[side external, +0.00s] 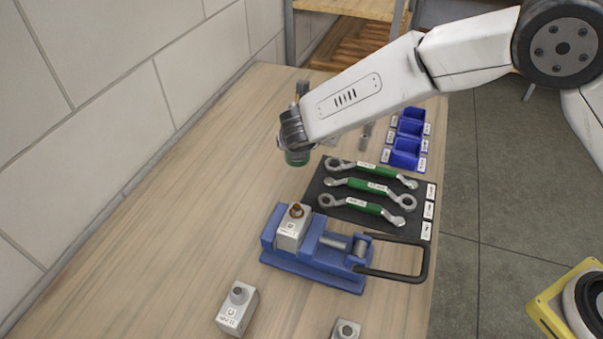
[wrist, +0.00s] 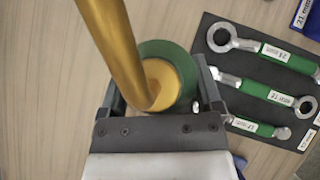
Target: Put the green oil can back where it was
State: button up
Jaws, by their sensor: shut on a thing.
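The green oil can (wrist: 180,62) is between the fingers of my gripper (wrist: 163,92) in the wrist view, with its brass spout (wrist: 115,40) reaching toward the camera. In the side view my gripper (side external: 294,140) is over the wooden bench, left of the wrench mat. The green lower part of the can (side external: 298,157) shows just below it. My gripper is shut on the can. The wrist and fingers hide most of the can's body in the side view. I cannot tell whether the can's base touches the bench.
A black mat (side external: 317,189) holds green-handled wrenches. A blue vise (side external: 315,262) grips a block with a rusty bolt (side external: 295,210). Blue bins (side external: 408,140) stand at the back right. Grey blocks (side external: 237,308) stand in front. The bench's left side (side external: 190,200) is clear, beside the wall.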

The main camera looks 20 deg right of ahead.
jog(key=shift+w+a+f, duration=0.25)
jog(key=shift+w+f, duration=0.45)
jog(key=shift+f, duration=0.15)
jog(key=shift+w+a+f, duration=0.25)
jog(key=shift+w+f, duration=0.45)
jog(key=shift+f, duration=0.1)
jog(key=shift+w+a+f, duration=0.1)
jog(key=shift+w+f, duration=0.15)
jog(key=shift+f, duration=1.6)
jog(key=shift+f, duration=0.15)
jog(key=o, duration=1)
jog(key=shift+o, duration=0.2)
